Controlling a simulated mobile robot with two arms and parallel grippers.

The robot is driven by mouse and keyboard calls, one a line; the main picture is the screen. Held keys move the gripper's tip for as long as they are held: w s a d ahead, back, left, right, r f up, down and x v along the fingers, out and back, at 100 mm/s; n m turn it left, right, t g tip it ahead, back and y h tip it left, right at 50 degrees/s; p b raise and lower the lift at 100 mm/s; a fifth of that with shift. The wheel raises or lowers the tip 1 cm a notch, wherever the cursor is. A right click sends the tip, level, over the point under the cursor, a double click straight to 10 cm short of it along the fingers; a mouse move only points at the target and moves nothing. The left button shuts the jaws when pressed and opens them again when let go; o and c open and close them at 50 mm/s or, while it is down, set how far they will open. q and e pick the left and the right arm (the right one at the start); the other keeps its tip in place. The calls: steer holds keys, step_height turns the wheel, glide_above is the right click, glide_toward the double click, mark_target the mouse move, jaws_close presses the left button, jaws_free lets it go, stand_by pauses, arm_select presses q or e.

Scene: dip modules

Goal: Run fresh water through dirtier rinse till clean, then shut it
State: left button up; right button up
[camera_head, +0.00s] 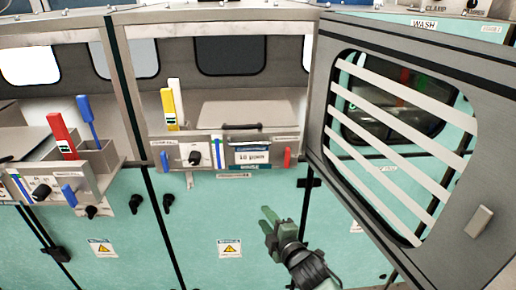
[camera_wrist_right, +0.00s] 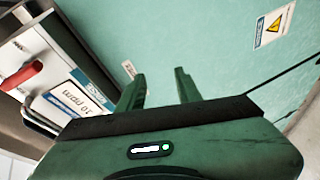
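A rinse module with a grey control panel (camera_head: 200,153) stands in the middle of the head view. Its panel has a blue lever (camera_head: 164,161), a black knob (camera_head: 195,158), a blue-and-white vertical strip (camera_head: 217,152), a ppm display (camera_head: 252,154) reading about 18 ppm, and a red handle (camera_head: 287,157). A second module's panel (camera_head: 75,185) is at the left, with a black knob (camera_head: 41,191) and blue lever (camera_head: 69,195). My right gripper (camera_head: 267,218) is open and empty, below the middle panel. The red handle (camera_wrist_right: 22,75) and display (camera_wrist_right: 75,102) also show in the right wrist view. My left gripper is out of view.
An open grey door (camera_head: 478,150) with a striped window fills the right side. Yellow and white upright pieces (camera_head: 170,105) stand in the middle module, red (camera_head: 60,135) and blue (camera_head: 86,112) ones at left.

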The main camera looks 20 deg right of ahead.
mark_target(251, 145)
step_height(251, 145, up, 20)
steer(key=s+n+t, duration=0.2)
steer(key=n+t, duration=0.2)
steer(key=shift+y, duration=0.4)
steer(key=p+x, duration=0.1)
steer(key=x, duration=0.1)
steer(key=p+x, duration=0.1)
steer(key=x, duration=0.2)
steer(key=a+p+x, duration=0.1)
steer(key=x, duration=0.1)
steer(key=shift+w, duration=0.65)
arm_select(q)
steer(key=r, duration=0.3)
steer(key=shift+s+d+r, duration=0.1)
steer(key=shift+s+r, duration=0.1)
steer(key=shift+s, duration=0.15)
arm_select(e)
jaws_close()
